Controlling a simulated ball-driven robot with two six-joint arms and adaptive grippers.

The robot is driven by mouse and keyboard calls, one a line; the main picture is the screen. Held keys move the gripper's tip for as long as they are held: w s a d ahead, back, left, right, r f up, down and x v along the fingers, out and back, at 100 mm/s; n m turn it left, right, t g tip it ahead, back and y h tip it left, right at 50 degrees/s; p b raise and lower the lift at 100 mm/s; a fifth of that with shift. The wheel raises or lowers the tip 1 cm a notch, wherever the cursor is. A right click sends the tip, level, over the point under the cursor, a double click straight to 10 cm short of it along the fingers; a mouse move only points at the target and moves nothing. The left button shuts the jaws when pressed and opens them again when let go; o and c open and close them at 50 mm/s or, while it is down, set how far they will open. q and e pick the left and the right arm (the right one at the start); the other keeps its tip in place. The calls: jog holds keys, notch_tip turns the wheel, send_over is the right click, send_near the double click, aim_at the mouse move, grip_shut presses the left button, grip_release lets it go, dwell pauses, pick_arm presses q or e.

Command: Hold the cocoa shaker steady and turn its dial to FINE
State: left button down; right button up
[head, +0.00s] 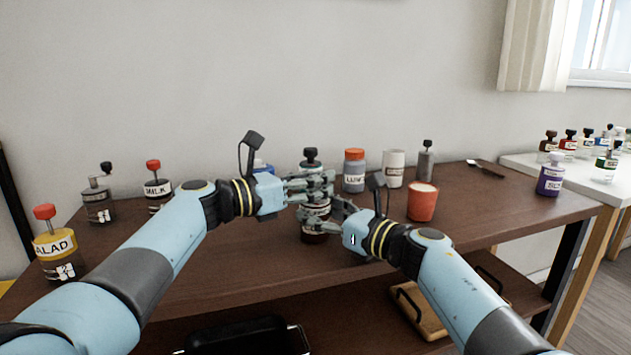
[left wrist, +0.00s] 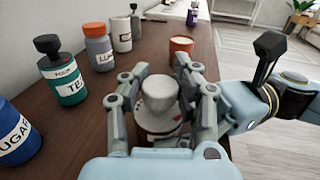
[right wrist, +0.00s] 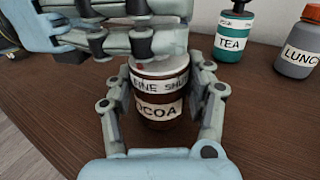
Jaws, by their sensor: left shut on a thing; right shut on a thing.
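The cocoa shaker (right wrist: 157,112) stands upright on the table, a dark brown jar with a COCOA label. A pale band above it reads FINE and, partly hidden, SHU. A small red mark shows just above FINE. My right gripper (head: 333,208) is shut around the jar's body, with one finger on each side in the right wrist view. My left gripper (head: 328,186) is above it, shut on the shaker's grey-white top dial (left wrist: 160,92). The left fingers hide much of the dial in the head and right wrist views.
A green TEA bottle (right wrist: 234,32) and a grey jar with an orange lid (head: 354,172) stand behind. A white cup (head: 393,168) and red cup (head: 422,202) stand to the right. A blue SUGAR container (left wrist: 15,135) is close to the left gripper. The table's front is clear.

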pick_arm(q)
jog(key=m+g, duration=0.1)
jog(key=m+g+h, duration=0.1)
jog(key=g, duration=0.1)
jog(key=shift+w+a+f+h, duration=0.1)
jog(key=shift+a+h, duration=0.05)
jog(key=shift+h, duration=0.15)
jog(key=shift+m+g, duration=0.4)
jog(key=shift+g, duration=0.1)
jog(key=shift+a, duration=0.1)
jog(key=c, duration=0.9)
grip_release()
jog(key=v, duration=1.2)
jog(key=shift+w+f, duration=0.1)
